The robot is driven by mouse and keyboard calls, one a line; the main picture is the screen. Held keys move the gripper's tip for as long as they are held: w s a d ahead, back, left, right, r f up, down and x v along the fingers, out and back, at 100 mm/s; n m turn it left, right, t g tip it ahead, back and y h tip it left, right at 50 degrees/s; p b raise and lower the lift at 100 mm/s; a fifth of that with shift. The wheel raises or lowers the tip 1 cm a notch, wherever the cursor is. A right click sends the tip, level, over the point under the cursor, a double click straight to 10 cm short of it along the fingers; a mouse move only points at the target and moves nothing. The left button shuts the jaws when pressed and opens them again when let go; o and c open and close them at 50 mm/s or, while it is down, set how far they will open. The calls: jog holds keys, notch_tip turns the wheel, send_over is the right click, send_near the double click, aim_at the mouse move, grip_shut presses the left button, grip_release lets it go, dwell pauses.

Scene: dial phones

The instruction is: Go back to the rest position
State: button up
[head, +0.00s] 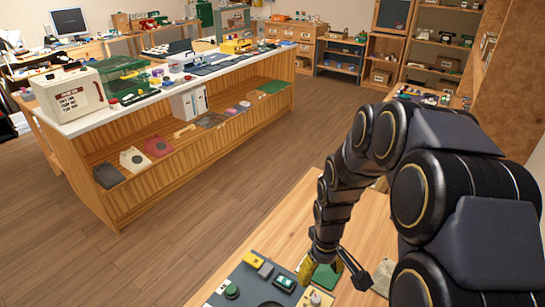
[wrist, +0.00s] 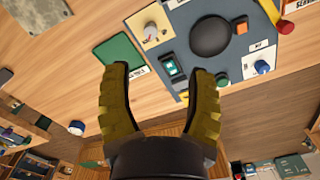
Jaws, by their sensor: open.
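My gripper (head: 332,268) is low over the wooden bench at the bottom of the head view. In the wrist view its two yellow-brown ridged fingers are spread wide, with nothing held between the tips (wrist: 158,70). A grey control panel (wrist: 197,15) lies on the bench just beyond the fingers; it also shows in the head view (head: 238,277). It carries a black dome (wrist: 211,36), a green switch (wrist: 171,68) and a cream knob (wrist: 151,31). A green square pad (wrist: 120,53) lies beside the panel, near the left fingertip.
The wooden bench (head: 291,222) has bare room behind the panel. A red-and-yellow handle (wrist: 284,27) is at the panel's far side in the wrist view. Across open floor (head: 190,215) stands a long white-topped counter (head: 78,124) with cases and several devices. Shelves (head: 440,48) line the back right.

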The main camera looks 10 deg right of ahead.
jog(key=s+a+r+m, duration=0.1)
jog(key=s+a+r, duration=0.2)
jog(key=s+r, duration=0.4)
jog(key=s+a+r+m+g, duration=0.1)
jog(key=s+a+r, duration=0.2)
jog(key=s+r, duration=0.4)
jog(key=s, duration=0.6)
jog(key=shift+s+a+r+g, duration=0.2)
jog(key=shift+s+a+g, duration=0.1)
jog(key=shift+a, duration=0.1)
jog(key=shift+w, duration=0.1)
dwell(0.9)
